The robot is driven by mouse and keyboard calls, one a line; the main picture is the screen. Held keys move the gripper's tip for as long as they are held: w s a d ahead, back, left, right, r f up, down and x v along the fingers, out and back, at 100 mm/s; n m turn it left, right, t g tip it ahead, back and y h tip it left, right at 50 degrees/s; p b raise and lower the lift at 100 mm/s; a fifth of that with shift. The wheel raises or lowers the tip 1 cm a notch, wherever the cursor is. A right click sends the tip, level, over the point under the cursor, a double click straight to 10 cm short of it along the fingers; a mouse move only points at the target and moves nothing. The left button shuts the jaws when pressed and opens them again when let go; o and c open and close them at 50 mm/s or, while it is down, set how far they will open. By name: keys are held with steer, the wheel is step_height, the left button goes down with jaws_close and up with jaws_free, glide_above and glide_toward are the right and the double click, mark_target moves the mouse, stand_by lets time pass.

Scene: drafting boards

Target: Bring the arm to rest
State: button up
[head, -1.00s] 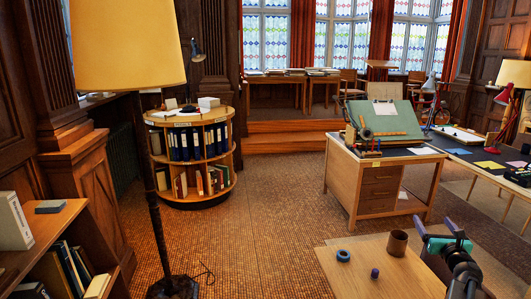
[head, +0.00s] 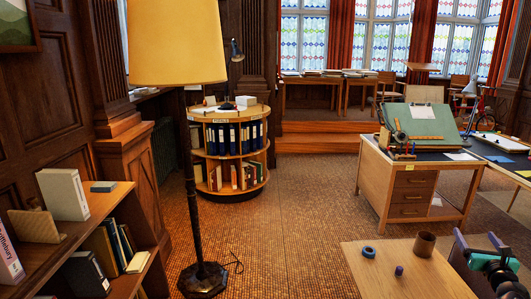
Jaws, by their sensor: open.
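Nothing held by the arm can be seen.
The near wooden table (head: 400,283) bears a blue ring (head: 369,252), a small dark blue piece (head: 399,270) and a brown cup (head: 425,244). A floor lamp (head: 178,42) and a low bookshelf (head: 160,262) stand left. A drafting desk (head: 412,192) stands right. Open floor lies between.

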steer(key=w+a+f+n+g+y, duration=0.1)
steer(key=w+a+f+n+y, duration=0.3)
steer(key=a, duration=0.5)
steer(key=w+a+f+n+g+y, duration=0.1)
steer(key=w+a+f+n+y, duration=0.15)
steer(key=a+f+n, duration=0.45)
steer(key=w+a+f+n+g+y, duration=0.1)
steer(key=w+a+f+n+y, duration=0.2)
steer(key=a, duration=0.7)
steer(key=s+a+f+n+g+y, duration=0.15)
steer(key=a+f+n, duration=0.25)
steer(key=a, duration=0.4)
steer(key=s+a+f+n+g+h, duration=0.1)
steer(key=a+f+n+g, duration=0.3)
steer(key=a, duration=0.3)
steer(key=s+a+f+n+g+y, duration=0.1)
steer(key=a+f+n+g, duration=0.1)
steer(key=a+f+n, duration=0.45)
steer(key=s+a+f+n+g+h, duration=0.2)
steer(key=s+a+f+n+g, duration=0.15)
steer(key=s+a+n, duration=0.3)
steer(key=s+a+f+n+g+h, duration=0.25)
steer(key=s+a+f+n, duration=0.2)
steer(key=s, duration=0.35)
steer(key=s+f+g+b, duration=0.5)
steer(key=s+f+b, duration=0.2)
steer(key=s+f, duration=1.7)
steer(key=shift+s+a+f+n, duration=0.25)
steer(key=shift+s+f+n, duration=0.1)
steer(key=shift+s, duration=0.15)
